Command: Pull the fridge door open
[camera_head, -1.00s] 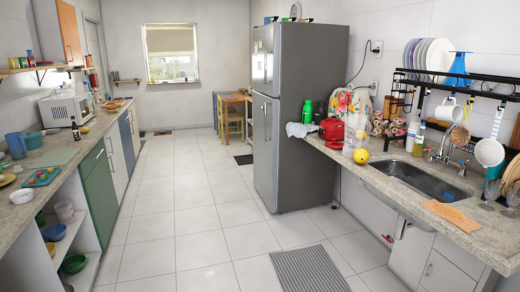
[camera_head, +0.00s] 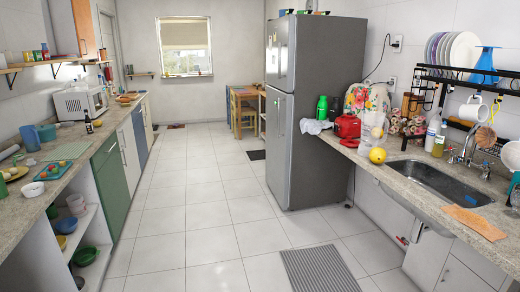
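A tall grey fridge (camera_head: 325,105) stands right of the middle of the room. Its front faces left, with an upper door (camera_head: 280,55) and a lower door (camera_head: 278,140). Both doors look shut. A long vertical handle (camera_head: 282,115) shows on the lower door and a shorter one on the upper door. Neither of my grippers is in view, so I cannot see their position or state.
The tiled floor (camera_head: 205,200) in front of the fridge is clear. A grey ribbed mat (camera_head: 323,270) lies on the floor at the bottom. A sink counter (camera_head: 400,185) runs along the right, and another counter (camera_head: 50,165) along the left. A wooden table (camera_head: 258,110) stands behind the fridge.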

